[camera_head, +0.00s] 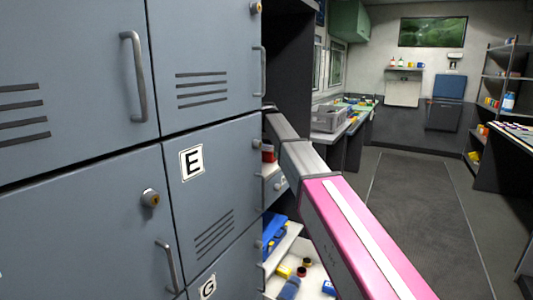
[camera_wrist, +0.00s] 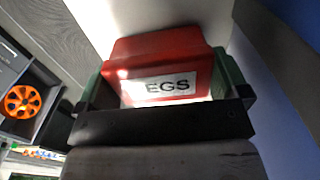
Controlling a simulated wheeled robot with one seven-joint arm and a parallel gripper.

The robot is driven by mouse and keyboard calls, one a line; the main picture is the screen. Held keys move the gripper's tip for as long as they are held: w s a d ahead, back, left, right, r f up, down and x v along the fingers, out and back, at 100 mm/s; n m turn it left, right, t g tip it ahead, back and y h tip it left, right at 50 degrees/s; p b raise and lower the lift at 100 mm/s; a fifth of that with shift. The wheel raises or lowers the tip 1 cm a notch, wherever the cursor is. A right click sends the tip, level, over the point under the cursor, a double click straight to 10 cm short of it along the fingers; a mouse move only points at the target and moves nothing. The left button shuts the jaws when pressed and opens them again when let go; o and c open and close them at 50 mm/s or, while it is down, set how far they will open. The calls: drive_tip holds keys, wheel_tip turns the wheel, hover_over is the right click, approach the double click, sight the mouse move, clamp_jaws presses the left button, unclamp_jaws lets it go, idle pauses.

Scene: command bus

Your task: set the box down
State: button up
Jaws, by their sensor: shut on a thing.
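A red box (camera_wrist: 165,52) with a white label reading "EGS", perhaps cut off, fills the middle of the wrist view. My gripper (camera_wrist: 163,82) is shut on it, with its green-sided fingers at the left and right of the box and the dark palm in front. The box's far side and underside are hidden. I cannot tell whether it touches a surface beyond. In the head view my arm reaches into the shelving past the lockers, and my gripper is out of sight there.
Grey lockers (camera_head: 90,170) marked E and G stand close at left. A pale surface (camera_wrist: 180,15) lies beyond the box, a blue panel (camera_wrist: 275,90) to its right. An orange wheel-like thing (camera_wrist: 22,102) is at left. A grey crate (camera_head: 328,118) sits on a counter; the aisle floor (camera_head: 410,205) is clear.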

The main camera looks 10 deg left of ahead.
sight(266, 149)
drive_tip(key=shift+f, duration=0.2)
drive_tip(key=o, duration=0.6)
drive_tip(key=shift+f, duration=0.1)
wheel_tip(266, 149, up, 12)
drive_tip(key=shift+r, duration=0.2)
